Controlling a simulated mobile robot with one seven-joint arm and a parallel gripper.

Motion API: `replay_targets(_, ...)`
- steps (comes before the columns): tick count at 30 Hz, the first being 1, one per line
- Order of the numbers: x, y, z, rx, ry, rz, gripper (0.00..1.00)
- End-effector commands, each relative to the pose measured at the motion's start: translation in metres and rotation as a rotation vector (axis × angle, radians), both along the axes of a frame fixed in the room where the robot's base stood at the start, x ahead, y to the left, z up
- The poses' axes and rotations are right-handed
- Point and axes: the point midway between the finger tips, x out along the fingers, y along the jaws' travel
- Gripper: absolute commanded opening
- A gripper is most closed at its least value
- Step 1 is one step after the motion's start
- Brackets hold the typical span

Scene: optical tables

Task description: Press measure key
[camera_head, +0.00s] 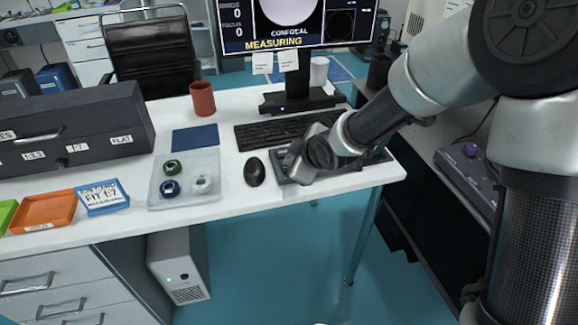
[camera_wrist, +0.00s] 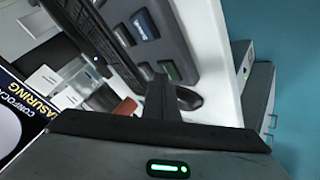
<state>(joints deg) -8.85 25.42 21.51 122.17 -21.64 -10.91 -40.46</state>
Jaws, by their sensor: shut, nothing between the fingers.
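A dark key panel (camera_head: 279,167) lies at the front right of the white table, in front of the keyboard. The monitor (camera_head: 300,44) reads "MEASURING".
A black mouse (camera_head: 254,172) lies just left of the panel, and a keyboard (camera_head: 283,133) lies behind it. A clear tray (camera_head: 184,190) with several small rings and a red-brown cup (camera_head: 202,99) stand farther left. The table's front edge is close to the panel.

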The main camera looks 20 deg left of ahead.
Motion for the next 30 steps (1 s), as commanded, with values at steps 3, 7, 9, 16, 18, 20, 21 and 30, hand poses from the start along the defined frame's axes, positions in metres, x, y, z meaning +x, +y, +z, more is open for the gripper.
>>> replay_targets(3,0.000,0.000,-0.001,0.000,0.002,-0.001,0.00)
replay_targets(7,0.000,0.000,0.002,-0.001,0.001,0.000,0.00)
replay_targets(9,0.000,-0.001,0.006,-0.001,0.002,-0.001,0.00)
replay_targets(16,0.000,-0.001,0.017,-0.001,0.002,-0.001,0.00)
replay_targets(18,0.000,-0.001,0.016,-0.001,0.002,-0.001,0.00)
replay_targets(20,0.000,-0.001,0.016,0.000,0.002,-0.001,0.00)
replay_targets(21,0.000,-0.001,0.016,0.000,0.002,-0.001,0.00)
replay_targets(30,0.000,0.000,0.026,0.000,0.001,-0.001,0.00)
